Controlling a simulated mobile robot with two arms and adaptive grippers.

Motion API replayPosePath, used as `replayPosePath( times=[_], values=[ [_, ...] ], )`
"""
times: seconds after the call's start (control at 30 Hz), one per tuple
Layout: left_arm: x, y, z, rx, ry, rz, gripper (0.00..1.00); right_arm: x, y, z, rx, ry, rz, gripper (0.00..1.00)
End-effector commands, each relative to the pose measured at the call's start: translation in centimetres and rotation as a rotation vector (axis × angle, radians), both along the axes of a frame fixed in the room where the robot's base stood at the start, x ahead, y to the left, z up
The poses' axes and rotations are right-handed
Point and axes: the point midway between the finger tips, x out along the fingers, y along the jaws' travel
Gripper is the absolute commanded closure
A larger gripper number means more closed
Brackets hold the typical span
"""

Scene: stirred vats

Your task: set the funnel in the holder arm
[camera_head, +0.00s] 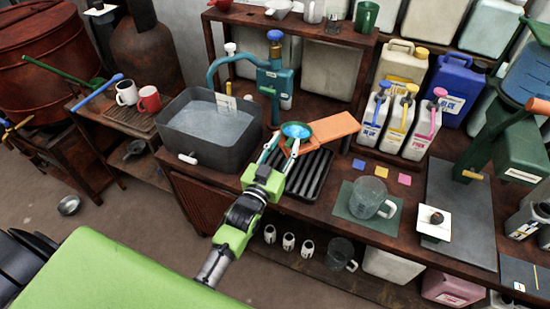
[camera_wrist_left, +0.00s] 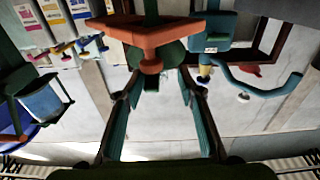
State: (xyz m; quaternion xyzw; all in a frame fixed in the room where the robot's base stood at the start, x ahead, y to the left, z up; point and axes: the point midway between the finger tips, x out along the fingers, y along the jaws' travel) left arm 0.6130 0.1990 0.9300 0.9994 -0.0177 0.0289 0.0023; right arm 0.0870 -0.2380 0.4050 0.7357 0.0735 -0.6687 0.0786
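I cannot tell whether the funnel is seated in the holder. My right gripper is out of view.
A grey vat of liquid (camera_head: 174,138) and a teal pump with curved pipe (camera_head: 272,78) stand to the left. A black ribbed tray (camera_head: 312,175) lies below the funnel. A glass mug (camera_head: 368,196) and jugs (camera_head: 408,122) stand to the right.

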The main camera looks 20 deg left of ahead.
Motion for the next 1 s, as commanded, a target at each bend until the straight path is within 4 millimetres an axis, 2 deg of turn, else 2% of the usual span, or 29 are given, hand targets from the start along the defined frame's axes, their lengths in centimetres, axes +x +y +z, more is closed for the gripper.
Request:
replayPosePath(
  times=[0.03, 0.3, 0.5, 0.7, 0.87, 0.97, 1.0],
  values=[
    [-1.5, 0.2, -3.1, 0.01, 0.066, 0.002, 0.67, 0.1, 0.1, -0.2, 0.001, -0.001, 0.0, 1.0],
    [-6.9, 0.6, -2.3, 0.012, 0.042, 0.005, 0.67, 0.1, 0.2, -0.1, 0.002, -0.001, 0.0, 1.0],
    [-10.2, 0.6, -1.2, 0.007, 0.017, 0.005, 0.67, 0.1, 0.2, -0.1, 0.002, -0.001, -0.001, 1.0],
    [-11.7, 0.6, -0.7, 0.005, 0.004, 0.005, 0.67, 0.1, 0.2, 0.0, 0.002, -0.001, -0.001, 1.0],
    [-11.9, 0.6, -0.5, 0.005, 0.0, 0.005, 0.67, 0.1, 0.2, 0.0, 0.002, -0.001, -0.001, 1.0],
    [-11.9, 0.5, -1.3, 0.004, 0.016, 0.002, 0.67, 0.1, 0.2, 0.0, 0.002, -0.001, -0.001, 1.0],
    [-11.9, 0.4, -2.3, 0.005, 0.036, 0.0, 0.67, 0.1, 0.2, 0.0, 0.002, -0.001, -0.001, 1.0]
  ],
)
